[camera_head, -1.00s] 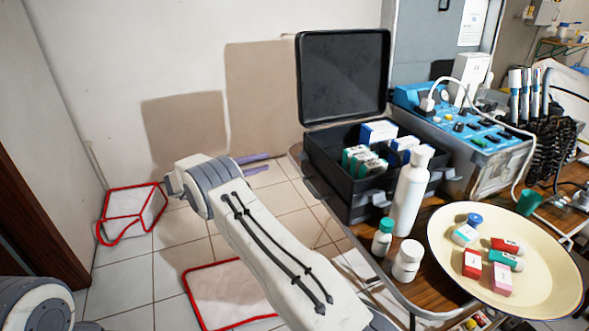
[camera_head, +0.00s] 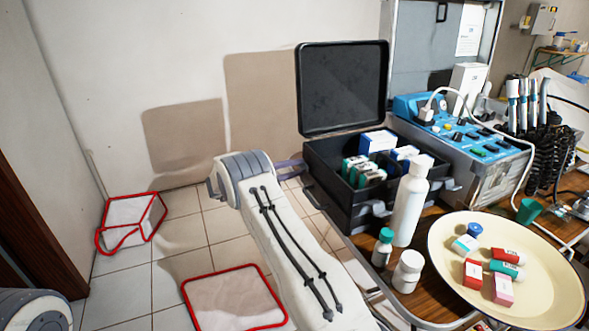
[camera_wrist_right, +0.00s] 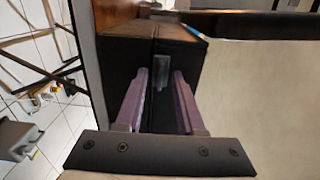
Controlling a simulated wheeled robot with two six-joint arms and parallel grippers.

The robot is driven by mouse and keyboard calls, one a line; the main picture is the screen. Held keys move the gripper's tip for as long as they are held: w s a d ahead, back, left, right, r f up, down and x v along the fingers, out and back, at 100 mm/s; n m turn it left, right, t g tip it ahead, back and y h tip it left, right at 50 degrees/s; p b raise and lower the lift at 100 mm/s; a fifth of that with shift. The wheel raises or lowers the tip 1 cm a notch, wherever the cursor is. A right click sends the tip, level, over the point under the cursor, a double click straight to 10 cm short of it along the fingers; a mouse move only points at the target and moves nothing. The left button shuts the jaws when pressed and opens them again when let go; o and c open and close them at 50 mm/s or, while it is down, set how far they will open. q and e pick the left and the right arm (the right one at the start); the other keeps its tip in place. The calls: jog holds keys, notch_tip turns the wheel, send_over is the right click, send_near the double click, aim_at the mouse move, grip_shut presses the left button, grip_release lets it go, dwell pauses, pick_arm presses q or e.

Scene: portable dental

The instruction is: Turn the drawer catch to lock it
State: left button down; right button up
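In the right wrist view, a small grey metal catch (camera_wrist_right: 161,72) sits on a dark front, beside the seam between two dark panels (camera_wrist_right: 125,62). My right gripper (camera_wrist_right: 162,75) is open, its two purple fingers on either side of the catch. I cannot tell whether either finger touches it. In the head view, my right gripper (camera_head: 291,169) shows only as purple finger parts behind my arm, at the left edge of the table. The catch does not show in the head view. My left gripper is out of view.
An open black case (camera_head: 333,172) stands on the wooden table (camera_head: 368,248) with boxes inside. A white bottle (camera_head: 408,205), small jars and a cream tray (camera_head: 445,237) crowd the table. Red-edged white items (camera_head: 235,298) lie on the tiled floor.

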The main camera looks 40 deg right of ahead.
grip_shut()
jog(key=n+p, duration=0.4)
jog(key=n, duration=1.3)
jog(key=shift+n, duration=0.4)
jog(key=shift+f, duration=0.1)
dwell(0.3)
jog(key=shift+a, duration=0.1)
